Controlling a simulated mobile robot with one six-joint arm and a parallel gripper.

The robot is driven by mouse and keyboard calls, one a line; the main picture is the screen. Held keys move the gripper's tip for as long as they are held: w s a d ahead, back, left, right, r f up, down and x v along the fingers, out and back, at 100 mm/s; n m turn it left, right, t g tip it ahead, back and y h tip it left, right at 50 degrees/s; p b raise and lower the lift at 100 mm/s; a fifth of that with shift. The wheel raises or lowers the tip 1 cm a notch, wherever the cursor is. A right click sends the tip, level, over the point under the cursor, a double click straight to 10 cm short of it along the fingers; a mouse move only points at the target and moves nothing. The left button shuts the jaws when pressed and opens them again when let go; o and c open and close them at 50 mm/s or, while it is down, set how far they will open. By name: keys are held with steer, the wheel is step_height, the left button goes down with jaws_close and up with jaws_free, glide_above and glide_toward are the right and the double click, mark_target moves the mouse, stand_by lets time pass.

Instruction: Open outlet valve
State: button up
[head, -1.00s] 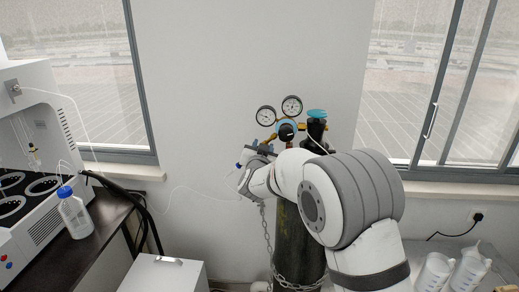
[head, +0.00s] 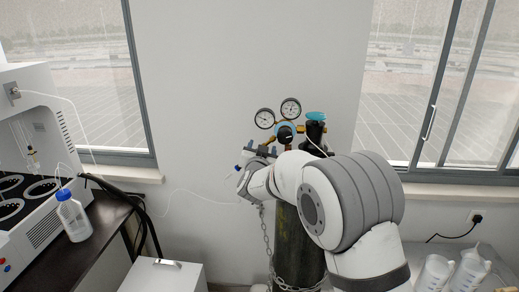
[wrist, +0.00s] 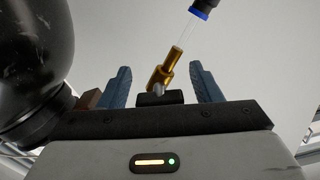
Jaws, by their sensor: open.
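The gas cylinder (head: 290,225) stands upright against the wall, with a pressure regulator and two round gauges (head: 290,108) on top. My gripper (head: 260,149) is at the left of the regulator, partly hidden by my own arm. In the wrist view my gripper (wrist: 164,84) is open, its two blue fingers on either side of a brass outlet fitting (wrist: 165,70). A small dark handle-like part (wrist: 160,98) sits at the base of the fitting; I cannot tell if it is touched. A clear tube with a blue ring (wrist: 200,13) leads up from the fitting.
A chain (head: 267,238) hangs along the cylinder and wraps it. A thin white hose (head: 190,191) runs left toward a bench with a blue-capped bottle (head: 74,218). A white cabinet (head: 160,277) stands at lower left. The cylinder's dark body fills the wrist view's left edge.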

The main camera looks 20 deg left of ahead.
steer(key=shift+s+f+b, duration=0.1)
steer(key=shift+s+b, duration=0.25)
steer(key=shift+s, duration=0.25)
steer(key=b+v, duration=0.2)
steer(key=v, duration=0.4)
steer(key=shift+s+d, duration=0.2)
steer(key=shift+s, duration=0.05)
